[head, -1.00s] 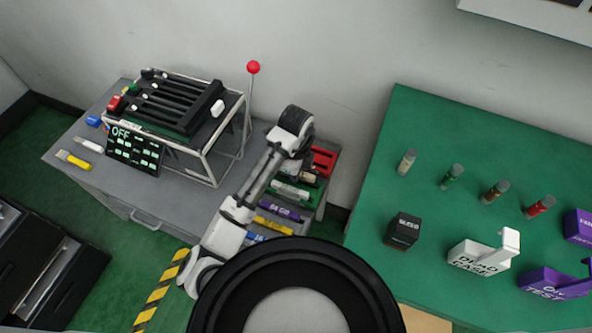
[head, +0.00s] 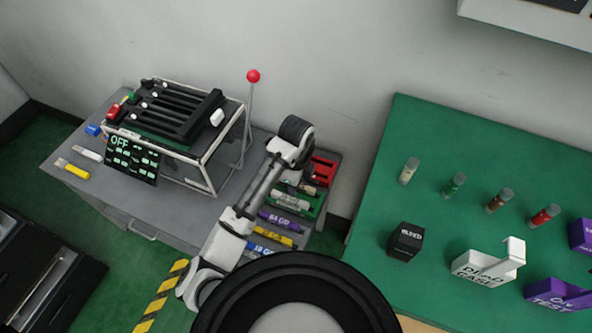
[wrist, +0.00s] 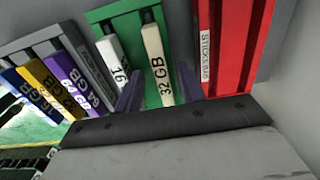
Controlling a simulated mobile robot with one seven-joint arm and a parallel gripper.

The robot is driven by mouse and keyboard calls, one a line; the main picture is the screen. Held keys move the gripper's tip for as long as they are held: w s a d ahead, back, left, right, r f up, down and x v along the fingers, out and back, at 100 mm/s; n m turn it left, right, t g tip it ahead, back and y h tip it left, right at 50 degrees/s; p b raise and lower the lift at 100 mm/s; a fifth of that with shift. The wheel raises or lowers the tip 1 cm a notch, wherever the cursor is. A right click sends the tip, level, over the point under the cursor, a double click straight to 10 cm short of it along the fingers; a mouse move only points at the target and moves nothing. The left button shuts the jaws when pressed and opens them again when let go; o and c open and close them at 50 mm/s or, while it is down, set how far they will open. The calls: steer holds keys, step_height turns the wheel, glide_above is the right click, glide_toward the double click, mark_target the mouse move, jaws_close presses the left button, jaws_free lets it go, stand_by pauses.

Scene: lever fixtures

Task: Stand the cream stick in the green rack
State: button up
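The cream stick (wrist: 154,50), marked 32 GB, stands in a slot of the green rack (wrist: 104,13) in the wrist view. My gripper (wrist: 160,78) is open, with one finger on each side of the cream stick and a visible gap to both. A white stick (wrist: 112,58), marked 16, stands in the same rack to the left of the fingers. In the head view the green rack (head: 318,202) is at the right end of the grey cabinet, partly behind my arm. My fingertips are hidden there.
A grey rack (wrist: 78,38) with purple, yellow and blue sticks is on the left. A framed machine with a red-knobbed lever (head: 253,76) stands on the cabinet. A green table (head: 420,130) is at the right.

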step_height(320, 180, up, 13)
steer(key=p, duration=0.2)
steer(key=shift+r, duration=0.1)
stand_by(0.5)
